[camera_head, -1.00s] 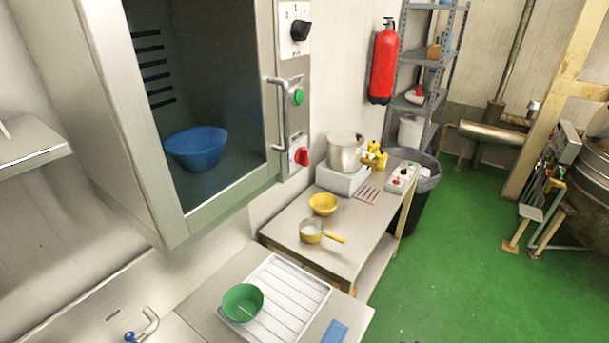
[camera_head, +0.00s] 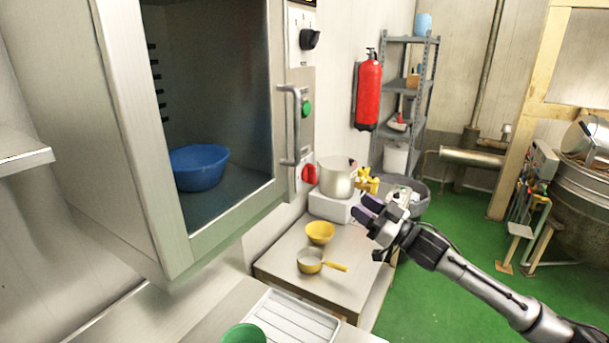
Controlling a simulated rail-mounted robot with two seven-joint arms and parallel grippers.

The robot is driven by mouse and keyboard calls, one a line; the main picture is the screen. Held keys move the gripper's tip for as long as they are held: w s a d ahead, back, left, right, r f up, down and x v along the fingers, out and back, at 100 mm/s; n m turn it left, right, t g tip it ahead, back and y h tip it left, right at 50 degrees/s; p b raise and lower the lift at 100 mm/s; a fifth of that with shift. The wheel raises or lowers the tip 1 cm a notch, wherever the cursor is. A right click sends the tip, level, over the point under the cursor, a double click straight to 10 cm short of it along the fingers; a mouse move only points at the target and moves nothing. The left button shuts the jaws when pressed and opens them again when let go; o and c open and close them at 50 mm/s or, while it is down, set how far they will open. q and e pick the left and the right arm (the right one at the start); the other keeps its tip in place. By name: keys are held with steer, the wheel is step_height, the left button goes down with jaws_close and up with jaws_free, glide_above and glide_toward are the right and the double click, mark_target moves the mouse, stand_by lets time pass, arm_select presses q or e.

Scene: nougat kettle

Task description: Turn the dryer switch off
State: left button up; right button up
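The dryer is a tall steel cabinet (camera_head: 180,258) with a glass front at the left, and a blue bowl (camera_head: 199,168) sits inside. The panel on its right side carries a black rotary switch (camera_head: 310,39) at the top, a green button (camera_head: 307,109) in the middle and a red knob (camera_head: 309,173) low down. A long upright handle (camera_head: 291,125) stands in front of the panel. My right gripper (camera_head: 366,208) is right of and below the panel, above the low table. It is empty, and its two fingers look apart. My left gripper is out of view.
A green bowl (camera_head: 243,334) is at the bottom edge. A fire extinguisher (camera_head: 368,92) hangs behind. The air before the panel is clear.

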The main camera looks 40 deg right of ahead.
mark_target(315, 174)
steer(key=w+a+r+y+p, duration=0.1)
steer(key=w+a+r+p, duration=0.1)
steer(key=w, duration=0.1)
steer(key=w+a+r+y+p, duration=0.1)
steer(key=w+a+r, duration=0.1)
steer(key=w, duration=0.2)
steer(key=w+a+r+y+p, duration=0.1)
steer(key=w+a+r+p, duration=0.1)
steer(key=w, duration=0.1)
steer(key=shift+w+a+r+p, duration=0.15)
steer(key=shift+a+r+p, duration=0.15)
steer(key=shift+a+r, duration=0.1)
steer(key=shift+f, duration=0.1)
stand_by(0.3)
jaws_close()
